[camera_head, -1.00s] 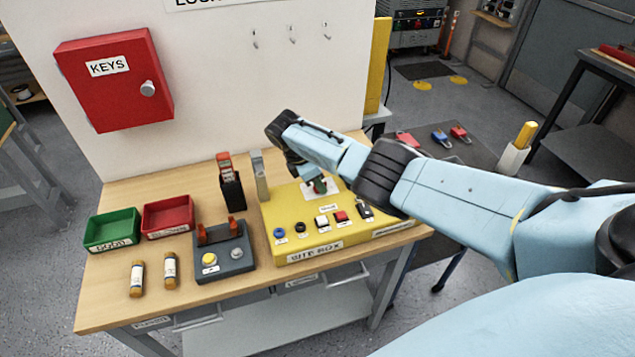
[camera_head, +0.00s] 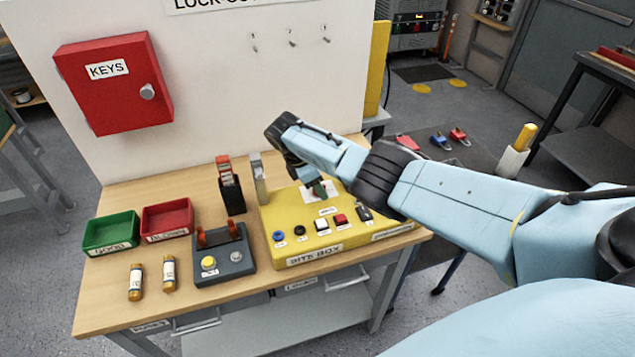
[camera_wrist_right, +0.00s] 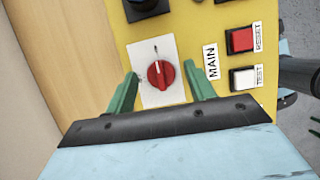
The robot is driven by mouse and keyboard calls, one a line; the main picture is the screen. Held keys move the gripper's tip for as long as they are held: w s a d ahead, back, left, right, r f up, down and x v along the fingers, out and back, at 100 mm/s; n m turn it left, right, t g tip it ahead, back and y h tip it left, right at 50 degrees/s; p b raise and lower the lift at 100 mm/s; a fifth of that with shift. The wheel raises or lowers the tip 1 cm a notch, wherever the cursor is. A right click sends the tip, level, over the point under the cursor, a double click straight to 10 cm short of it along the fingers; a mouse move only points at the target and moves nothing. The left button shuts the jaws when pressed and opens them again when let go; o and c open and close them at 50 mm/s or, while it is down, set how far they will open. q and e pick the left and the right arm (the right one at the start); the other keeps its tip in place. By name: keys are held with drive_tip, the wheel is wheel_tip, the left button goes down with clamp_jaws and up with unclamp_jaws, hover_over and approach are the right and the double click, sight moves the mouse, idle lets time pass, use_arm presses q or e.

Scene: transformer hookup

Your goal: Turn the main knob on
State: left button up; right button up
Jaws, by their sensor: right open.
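The main knob (camera_wrist_right: 161,74) is a red rotary knob on a white plate, on the yellow site box (camera_head: 292,250). The label MAIN is beside it in the right wrist view. My right gripper (camera_wrist_right: 162,82) is open, with one green finger on each side of the knob. I cannot tell whether the fingers touch it. In the head view my right gripper (camera_head: 318,190) is over the back of the box, and the arm and gripper mostly hide the knob. My left gripper is not in view.
On the box front are a red button (camera_head: 341,220), a white button (camera_head: 321,225), and blue and black knobs. A grey box with a yellow button (camera_head: 208,263) stands left of it. Green (camera_head: 110,234) and red trays lie further left. A white panel stands behind.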

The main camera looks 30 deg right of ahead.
drive_tip(key=p+v, duration=0.1)
drive_tip(key=v, duration=1.2)
drive_tip(key=shift+r+p, duration=0.2)
drive_tip(key=shift+p, duration=0.1)
